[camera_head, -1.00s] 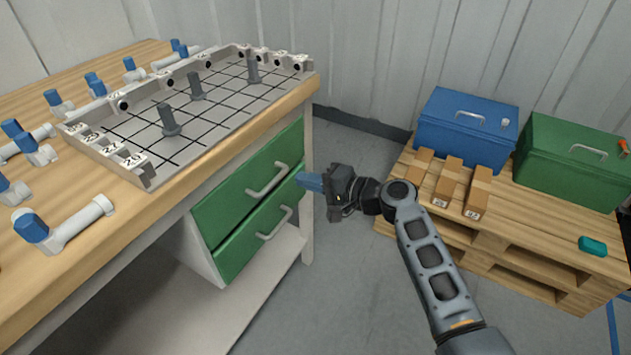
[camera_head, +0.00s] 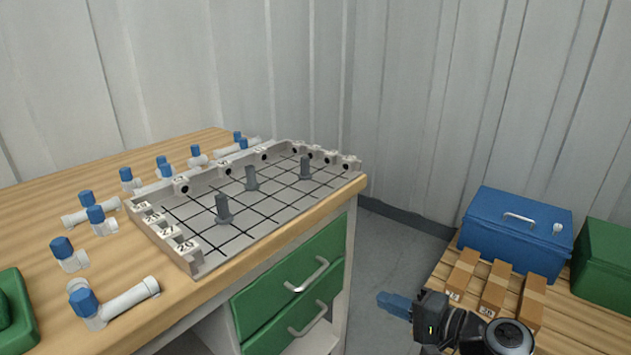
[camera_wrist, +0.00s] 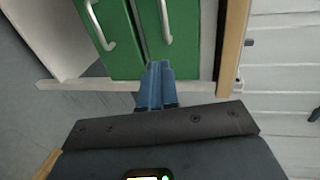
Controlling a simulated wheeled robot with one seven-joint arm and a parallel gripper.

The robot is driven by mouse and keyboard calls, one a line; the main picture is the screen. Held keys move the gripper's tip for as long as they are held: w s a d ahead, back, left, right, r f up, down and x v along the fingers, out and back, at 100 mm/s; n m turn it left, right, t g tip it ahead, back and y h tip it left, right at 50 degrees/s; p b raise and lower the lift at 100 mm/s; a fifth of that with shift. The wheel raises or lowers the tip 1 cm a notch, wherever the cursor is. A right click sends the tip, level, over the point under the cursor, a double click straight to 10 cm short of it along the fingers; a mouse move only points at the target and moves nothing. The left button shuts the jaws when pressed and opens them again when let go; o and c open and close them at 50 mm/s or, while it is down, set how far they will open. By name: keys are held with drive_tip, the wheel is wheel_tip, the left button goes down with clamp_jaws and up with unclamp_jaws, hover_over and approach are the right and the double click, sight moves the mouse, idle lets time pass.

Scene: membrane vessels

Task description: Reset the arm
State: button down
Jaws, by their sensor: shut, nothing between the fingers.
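My gripper (camera_head: 384,299) is at the lower right in the head view, with its blue fingers pointing left toward the green drawers. The fingers are shut and empty. The wrist view shows the blue fingers (camera_wrist: 158,68) together, in front of the drawer fronts and apart from them as far as I can tell. The upper green drawer (camera_head: 290,278) and the lower green drawer (camera_head: 300,318) look closed, each with a grey bar handle. The rest of my arm runs out of the head view at the bottom.
A wooden workbench (camera_head: 60,200) carries a gridded tray (camera_head: 193,262) with three grey pegs, and several blue-capped white fittings (camera_head: 120,300). A pallet (camera_head: 590,335) at the right holds a blue toolbox (camera_head: 517,235), a green box (camera_head: 603,268) and small cartons (camera_head: 493,290). Floor shows between bench and pallet.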

drive_tip(key=s+f+h+p, duration=0.2)
drive_tip(key=s+f+h, duration=0.2)
drive_tip(key=s, duration=0.8)
drive_tip(key=s+f+h+p, duration=0.2)
drive_tip(key=s+f+h, duration=0.15)
drive_tip(key=s, duration=0.95)
drive_tip(key=s+d+r+n+t+h+p, duration=0.2)
drive_tip(key=s+r+n, duration=0.7)
drive_tip(key=s+r, duration=1.1)
wheel_tip(320, 180, up, 4)
drive_tip(key=shift+s+r+t+h+p, duration=0.2)
drive_tip(key=shift+s+t+h+p, duration=0.15)
drive_tip(key=shift+t+h+p, duration=0.4)
drive_tip(key=shift+d, duration=0.1)
